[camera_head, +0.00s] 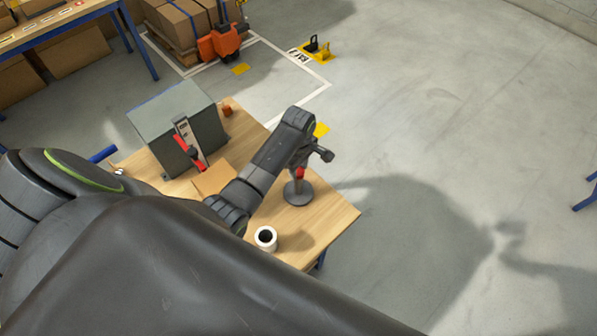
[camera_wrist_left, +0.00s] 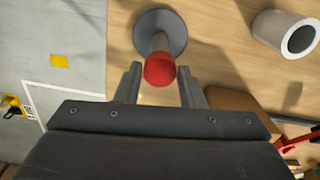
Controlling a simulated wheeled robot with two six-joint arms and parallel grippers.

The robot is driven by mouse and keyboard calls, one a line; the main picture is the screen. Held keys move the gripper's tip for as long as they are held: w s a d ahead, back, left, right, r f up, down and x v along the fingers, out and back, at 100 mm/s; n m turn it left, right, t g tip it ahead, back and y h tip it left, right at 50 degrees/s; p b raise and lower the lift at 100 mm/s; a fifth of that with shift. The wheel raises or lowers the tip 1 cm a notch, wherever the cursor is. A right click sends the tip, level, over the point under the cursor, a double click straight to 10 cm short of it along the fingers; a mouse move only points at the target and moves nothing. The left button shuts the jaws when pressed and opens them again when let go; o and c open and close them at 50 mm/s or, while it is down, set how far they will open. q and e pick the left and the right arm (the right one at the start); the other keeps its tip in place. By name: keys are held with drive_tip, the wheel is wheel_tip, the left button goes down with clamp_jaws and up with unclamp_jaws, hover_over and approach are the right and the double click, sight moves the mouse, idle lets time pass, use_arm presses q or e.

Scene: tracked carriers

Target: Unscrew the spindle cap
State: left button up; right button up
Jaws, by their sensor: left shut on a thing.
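The spindle cap (camera_head: 300,172) is a red rounded cap on top of a short upright spindle, whose grey round base (camera_head: 298,194) stands near the right end of the wooden table. My left gripper (camera_head: 301,163) reaches down over the spindle from above. In the left wrist view the cap (camera_wrist_left: 160,70) sits between the two fingers of my left gripper (camera_wrist_left: 161,84), which is shut on it. The spindle's base (camera_wrist_left: 160,30) lies beyond the cap there. My right gripper is not in view.
A white hollow cylinder (camera_head: 265,238) stands at the table's front edge. A grey box (camera_head: 165,115), a device with a red handle (camera_head: 186,148) and a brown cardboard piece (camera_head: 214,179) occupy the table's left part. Open floor (camera_head: 430,110) lies to the right.

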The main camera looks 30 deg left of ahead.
use_arm(q)
drive_tip(key=n, duration=0.4)
drive_tip(key=shift+n, duration=0.4)
drive_tip(key=n, duration=0.5)
drive_tip(key=shift+f, duration=0.1)
drive_tip(key=o, duration=0.8)
drive_tip(key=m, duration=0.6)
drive_tip(key=shift+m, duration=0.4)
drive_tip(key=m, duration=0.3)
